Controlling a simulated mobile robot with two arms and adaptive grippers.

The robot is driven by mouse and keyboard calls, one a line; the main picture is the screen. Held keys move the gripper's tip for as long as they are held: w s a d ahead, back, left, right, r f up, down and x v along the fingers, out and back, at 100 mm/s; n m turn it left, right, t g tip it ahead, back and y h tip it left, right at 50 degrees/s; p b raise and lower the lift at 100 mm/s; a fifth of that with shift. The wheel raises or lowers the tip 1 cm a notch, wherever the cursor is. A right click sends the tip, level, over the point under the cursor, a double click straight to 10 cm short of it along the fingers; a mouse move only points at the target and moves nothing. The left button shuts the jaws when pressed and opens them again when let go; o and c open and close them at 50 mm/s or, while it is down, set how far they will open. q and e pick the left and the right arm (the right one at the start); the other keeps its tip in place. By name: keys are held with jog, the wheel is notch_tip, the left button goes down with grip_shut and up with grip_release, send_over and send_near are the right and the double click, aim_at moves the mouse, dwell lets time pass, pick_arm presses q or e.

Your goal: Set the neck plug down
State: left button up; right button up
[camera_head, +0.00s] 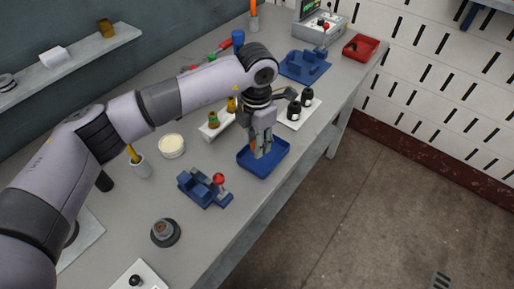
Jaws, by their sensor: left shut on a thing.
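My left gripper (259,152) points down over the blue tray (279,160), near the front edge of the bench. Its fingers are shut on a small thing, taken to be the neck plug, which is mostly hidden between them. The fingertips are over the inside of the tray; I cannot tell whether they or the plug touch its floor. My right gripper is not in view.
Left of the tray, a blue fixture with a red knob (218,179) stands on the bench (215,229). Dark bottles (294,111) on a white plate stand behind the tray. A red bin (361,47) and a second blue fixture (304,66) are farther back.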

pick_arm(q)
notch_tip(320, 180, down, 4)
jog(key=shift+f+p, duration=0.2)
jog(key=shift+p, duration=0.35)
jog(key=shift+f, duration=0.1)
jog(key=o, duration=0.5)
jog(key=shift+r, duration=0.3)
notch_tip(320, 180, up, 10)
jog(key=b, duration=0.3)
jog(key=shift+r+b, duration=0.2)
jog(key=shift+b, duration=0.15)
jog(key=shift+r, duration=0.65)
